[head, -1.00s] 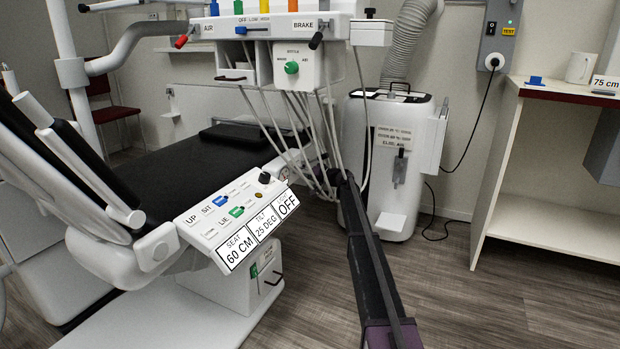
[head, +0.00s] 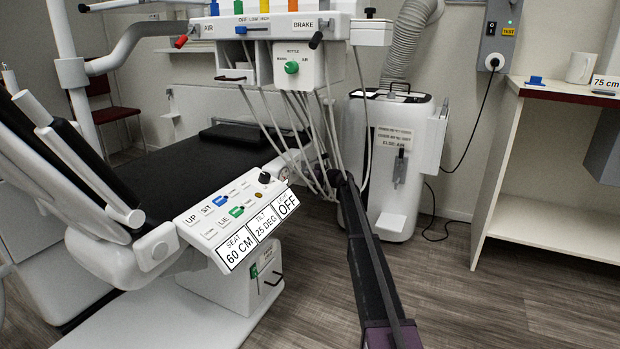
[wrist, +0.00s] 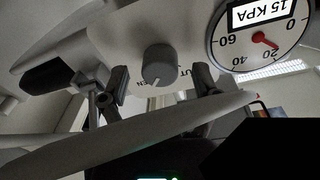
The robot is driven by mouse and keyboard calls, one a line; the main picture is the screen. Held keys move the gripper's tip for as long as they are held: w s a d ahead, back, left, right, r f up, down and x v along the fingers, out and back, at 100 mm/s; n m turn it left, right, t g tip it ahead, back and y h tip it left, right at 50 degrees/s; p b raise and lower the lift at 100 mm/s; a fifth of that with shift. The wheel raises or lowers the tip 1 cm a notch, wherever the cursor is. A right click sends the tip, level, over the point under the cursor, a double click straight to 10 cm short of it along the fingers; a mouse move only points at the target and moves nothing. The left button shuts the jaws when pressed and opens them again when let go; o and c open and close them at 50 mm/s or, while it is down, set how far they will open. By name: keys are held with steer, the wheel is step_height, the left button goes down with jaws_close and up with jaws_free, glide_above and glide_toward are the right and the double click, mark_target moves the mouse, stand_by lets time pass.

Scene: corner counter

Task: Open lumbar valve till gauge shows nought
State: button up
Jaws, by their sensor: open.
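In the wrist view, a grey round knob (wrist: 159,66) sits on a pale panel, with partly hidden lettering ending in "EN" and "UT" beside it. Its light pointer mark faces down in the picture, between the two labels. A round gauge (wrist: 240,50) is at the upper right, seen upside down. Its display reads 15 KPA and its red needle stands between 0 and 20. My gripper (wrist: 160,88) is open, with one finger to each side of the knob and no visible contact.
In the wrist view, a pale curved bar (wrist: 150,133) crosses in front of the fingers. In the head view, the dental chair's control panel (head: 215,222) stands left of my arm. Hoses (head: 305,150) hang near the arm's far end. A white suction unit (head: 378,150) stands behind.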

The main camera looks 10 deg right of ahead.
steer(key=v, duration=1.4)
steer(key=s+a+r+g+h+p, duration=0.1)
steer(key=s+a+r+g+p, duration=0.1)
steer(key=s+p, duration=0.4)
steer(key=s+a+r+g+h+p, duration=0.1)
steer(key=s+a+r+g+p, duration=0.1)
steer(key=s+a+r+p, duration=0.3)
steer(key=s+a+r+m+g+h+p, duration=0.1)
steer(key=s+a+r+p, duration=0.3)
steer(key=s+p, duration=0.4)
steer(key=shift+s+a+g+h+p, duration=0.3)
steer(key=shift+a+g+h+p, duration=0.35)
steer(key=shift+p, duration=0.55)
steer(key=shift+s+a, duration=0.1)
steer(key=shift+a, duration=0.05)
steer(key=s+f+m+g+h, duration=0.2)
steer(key=s+f+h, duration=0.1)
steer(key=s, duration=0.8)
steer(key=s+f+m+g+h, duration=0.15)
steer(key=s+h, duration=0.25)
steer(key=s, duration=0.7)
steer(key=s+f+m+g+h, duration=0.1)
steer(key=s+f+m+h, duration=0.25)
steer(key=s, duration=0.75)
step_height(320, 180, up, 33)
steer(key=n+p, duration=0.1)
steer(key=p, duration=3.2)
steer(key=shift+d+r+y+p, duration=0.25)
steer(key=shift+d+y+p, duration=0.05)
steer(key=shift+d, duration=0.1)
